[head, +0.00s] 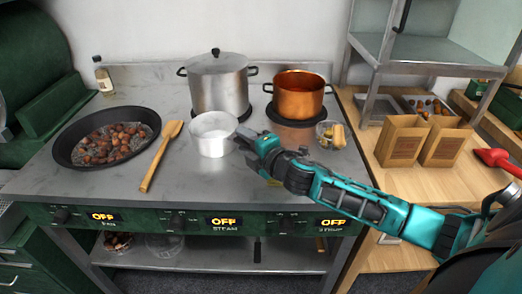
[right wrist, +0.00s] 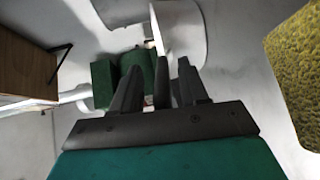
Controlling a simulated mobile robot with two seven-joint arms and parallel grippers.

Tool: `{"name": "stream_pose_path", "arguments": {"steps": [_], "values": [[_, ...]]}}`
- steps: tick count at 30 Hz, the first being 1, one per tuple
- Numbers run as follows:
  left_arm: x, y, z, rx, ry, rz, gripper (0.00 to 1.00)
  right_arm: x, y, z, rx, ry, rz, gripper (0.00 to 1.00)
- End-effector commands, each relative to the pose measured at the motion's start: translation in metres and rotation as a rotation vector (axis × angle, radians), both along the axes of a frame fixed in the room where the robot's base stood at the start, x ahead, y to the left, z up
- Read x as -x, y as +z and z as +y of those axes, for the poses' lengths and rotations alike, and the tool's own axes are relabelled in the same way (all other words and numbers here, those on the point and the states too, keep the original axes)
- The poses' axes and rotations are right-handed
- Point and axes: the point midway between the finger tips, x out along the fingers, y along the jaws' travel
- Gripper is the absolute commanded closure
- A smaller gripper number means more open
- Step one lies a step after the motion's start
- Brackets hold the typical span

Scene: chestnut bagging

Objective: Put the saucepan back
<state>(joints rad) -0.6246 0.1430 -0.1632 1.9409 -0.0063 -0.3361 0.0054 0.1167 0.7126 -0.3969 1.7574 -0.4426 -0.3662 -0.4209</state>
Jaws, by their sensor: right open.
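The small pale saucepan (head: 213,134) stands upright on the steel counter, in front of the large lidded pot. My right gripper (head: 247,140) is open, close to the saucepan's right side. In the right wrist view the saucepan (right wrist: 182,28) shows pale at the top, just beyond the fingers (right wrist: 160,85). A dark narrow piece shows between the fingers; I cannot tell whether it is the saucepan's handle. The gripper hides that side of the saucepan in the head view. My left gripper is not in view.
The lidded pot (head: 218,82) and copper pot (head: 298,96) stand behind. A wooden spoon (head: 161,155) and a black pan (head: 72,158) of chestnuts lie left. A small bowl (head: 327,134) is right of the gripper. Paper bags (head: 402,142) stand on the wooden table.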

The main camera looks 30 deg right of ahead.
Motion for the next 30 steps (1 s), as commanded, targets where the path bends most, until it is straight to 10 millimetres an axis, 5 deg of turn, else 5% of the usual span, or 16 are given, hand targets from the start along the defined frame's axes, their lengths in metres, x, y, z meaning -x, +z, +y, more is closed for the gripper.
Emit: {"name": "stream_pose_path", "arguments": {"steps": [18, 30], "values": [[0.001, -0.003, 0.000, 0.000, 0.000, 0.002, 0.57, 0.092, 0.011, -0.008, -0.001, 0.000, 0.005, 0.56], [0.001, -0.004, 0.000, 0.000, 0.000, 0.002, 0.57, 0.113, 0.017, -0.010, 0.001, -0.001, 0.001, 0.56]]}}
